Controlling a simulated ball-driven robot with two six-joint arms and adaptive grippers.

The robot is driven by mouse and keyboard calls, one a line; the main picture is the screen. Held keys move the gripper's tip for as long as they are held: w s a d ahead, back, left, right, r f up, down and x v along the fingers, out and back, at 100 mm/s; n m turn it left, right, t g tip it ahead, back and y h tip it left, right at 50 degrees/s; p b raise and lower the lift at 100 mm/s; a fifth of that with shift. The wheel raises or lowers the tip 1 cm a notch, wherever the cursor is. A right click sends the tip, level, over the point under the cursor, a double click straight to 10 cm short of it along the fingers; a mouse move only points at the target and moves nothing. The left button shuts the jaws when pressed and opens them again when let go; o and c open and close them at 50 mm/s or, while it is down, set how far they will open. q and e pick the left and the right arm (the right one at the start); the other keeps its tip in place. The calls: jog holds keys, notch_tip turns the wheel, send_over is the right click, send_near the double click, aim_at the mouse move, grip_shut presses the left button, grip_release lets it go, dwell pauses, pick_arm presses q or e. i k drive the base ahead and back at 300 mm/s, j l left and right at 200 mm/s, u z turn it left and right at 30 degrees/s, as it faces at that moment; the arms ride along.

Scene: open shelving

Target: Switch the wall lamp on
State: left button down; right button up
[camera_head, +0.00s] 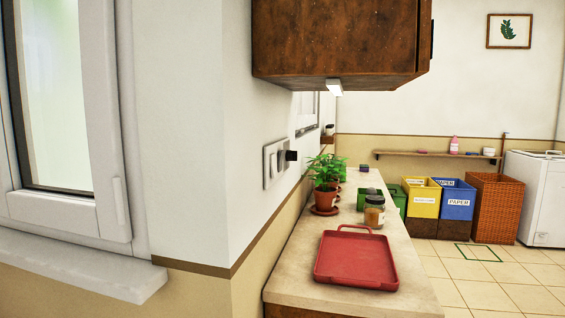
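A pale double wall plate (272,164) is on the white wall above the counter, seen at a steep angle. A black block, perhaps a plug or knob (291,156), sticks out from its far side. I cannot tell which part of the plate is a switch. A small, bright white lamp-like fitting (334,88) sits under the brown wall cabinet (335,40); I cannot tell whether it is the wall lamp or whether it is lit. Neither of my grippers is in view.
The counter (290,275) holds a red tray (356,258), a jar (374,212) and potted plants (325,190) close to the wall plate. A window (65,120) with a protruding sill (80,265) is at left. Bins (457,200) stand behind. Tiled floor at right is open.

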aim_at(274, 168)
jog(key=k+l+z, duration=0.3)
jog(key=l+z, duration=0.3)
jog(key=l, duration=0.15)
jog(key=k+l+z, duration=0.1)
jog(key=l+z, duration=0.2)
jog(key=l, duration=0.15)
